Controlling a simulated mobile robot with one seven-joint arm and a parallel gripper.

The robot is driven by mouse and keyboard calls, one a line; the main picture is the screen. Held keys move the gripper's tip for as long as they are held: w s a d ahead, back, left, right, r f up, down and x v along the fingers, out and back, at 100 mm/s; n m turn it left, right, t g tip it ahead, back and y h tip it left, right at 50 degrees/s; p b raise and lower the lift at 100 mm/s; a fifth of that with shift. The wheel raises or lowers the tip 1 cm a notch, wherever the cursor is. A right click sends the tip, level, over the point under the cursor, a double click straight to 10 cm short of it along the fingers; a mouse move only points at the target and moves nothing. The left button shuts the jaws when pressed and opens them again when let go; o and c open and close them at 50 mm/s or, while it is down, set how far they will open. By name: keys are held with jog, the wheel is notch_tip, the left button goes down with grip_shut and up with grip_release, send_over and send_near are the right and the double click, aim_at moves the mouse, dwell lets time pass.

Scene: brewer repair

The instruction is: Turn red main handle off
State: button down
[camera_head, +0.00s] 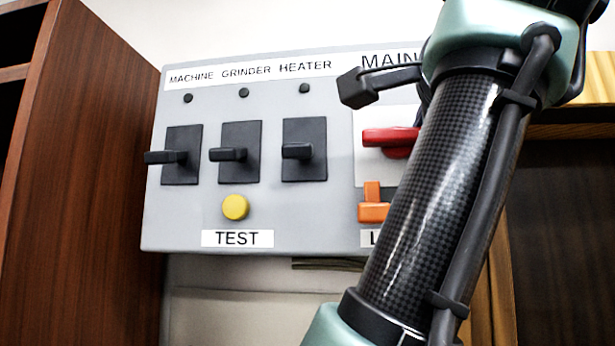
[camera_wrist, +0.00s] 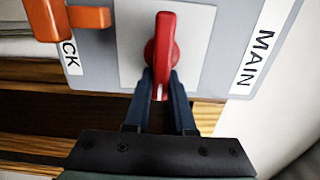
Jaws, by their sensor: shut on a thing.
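The red main handle (camera_head: 390,138) sits on a white plate under the MAIN label on the grey panel (camera_head: 340,220). In the head view my arm covers its right part. In the wrist view the red handle (camera_wrist: 163,45) points along the line of my fingers, and my gripper (camera_wrist: 161,88) is shut on its near end, one dark finger on each side. In the head view the handle lies roughly level, and my gripper's fingers are hidden behind my arm.
An orange lock piece (camera_head: 373,208) sits just below the red handle. Three black switches (camera_head: 240,153) and a yellow TEST button (camera_head: 235,207) are on the panel's left. A brown wooden cabinet side (camera_head: 75,170) stands left of the panel.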

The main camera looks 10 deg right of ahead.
jog(key=c, duration=0.8)
grip_release()
jog(key=shift+w, duration=0.1)
jog(key=shift+o, duration=0.2)
jog(key=b+v, duration=0.4)
jog(key=v, duration=0.9)
jog(key=w+a+f+n+t+h+b, duration=0.35)
jog(key=w+f+n+b, duration=0.35)
jog(key=f, duration=0.6)
jog(key=s+a+f+n+t+y+b, duration=0.1)
jog(key=s+a+f+n+t+y, duration=0.2)
jog(key=a+f+n, duration=0.3)
jog(key=s+a+f+n+t+y+b, duration=0.2)
jog(key=s+a+f+n+t+y, duration=0.1)
jog(key=f+n, duration=0.5)
jog(key=s+a+f+y, duration=0.1)
jog(key=a+f+y, duration=0.1)
jog(key=a, duration=0.1)
